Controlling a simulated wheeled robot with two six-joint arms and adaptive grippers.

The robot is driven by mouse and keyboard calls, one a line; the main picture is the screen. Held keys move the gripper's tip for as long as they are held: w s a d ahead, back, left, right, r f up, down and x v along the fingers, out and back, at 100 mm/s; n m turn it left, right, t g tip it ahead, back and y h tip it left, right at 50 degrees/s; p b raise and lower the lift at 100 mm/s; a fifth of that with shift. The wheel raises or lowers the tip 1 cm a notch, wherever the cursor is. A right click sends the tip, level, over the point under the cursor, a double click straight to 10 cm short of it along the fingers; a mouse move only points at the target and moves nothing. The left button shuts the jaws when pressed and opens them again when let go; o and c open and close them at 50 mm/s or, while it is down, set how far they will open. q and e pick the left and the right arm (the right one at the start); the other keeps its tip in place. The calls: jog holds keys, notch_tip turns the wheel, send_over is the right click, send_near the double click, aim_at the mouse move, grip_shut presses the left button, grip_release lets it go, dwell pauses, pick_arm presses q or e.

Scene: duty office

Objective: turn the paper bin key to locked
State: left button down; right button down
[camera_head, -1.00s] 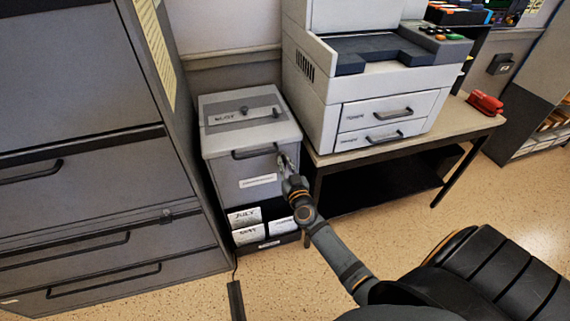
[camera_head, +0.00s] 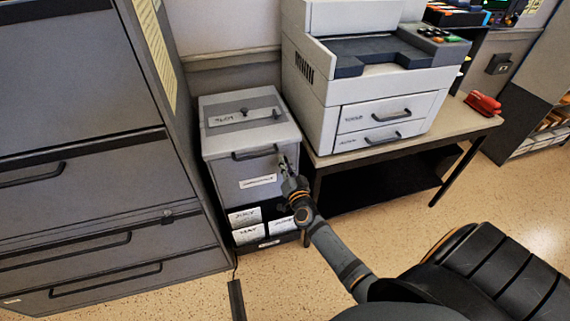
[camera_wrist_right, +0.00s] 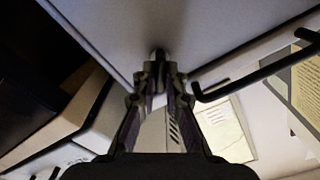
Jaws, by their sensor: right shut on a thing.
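The paper bin (camera_head: 222,170) is a grey box with a slotted lid and a dark front handle (camera_head: 255,153), standing between the filing cabinet and the printer table. My right gripper (camera_head: 284,165) is at the upper right of the bin's front, just right of the handle. In the right wrist view the gripper (camera_wrist_right: 161,72) is shut on a small metal piece, the key (camera_wrist_right: 159,53), at the bin's face. The fingers cover most of the key, so I cannot tell its angle. My left gripper is not in view.
The printer (camera_head: 390,85) stands on a low table (camera_head: 330,160) close to the right of my gripper. A tall grey filing cabinet (camera_head: 80,90) is at the left. Labelled paper holders (camera_head: 246,217) are below the bin's front. The floor before the bin is mostly clear.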

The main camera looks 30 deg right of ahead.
jog(key=m, duration=1)
jog(key=shift+s+d+f+m+b, duration=0.1)
jog(key=shift+f+m+b, duration=0.15)
jog(key=shift+m+b, duration=0.1)
dwell(0.4)
jog(key=c, duration=1.4)
grip_release()
jog(key=v, duration=1.2)
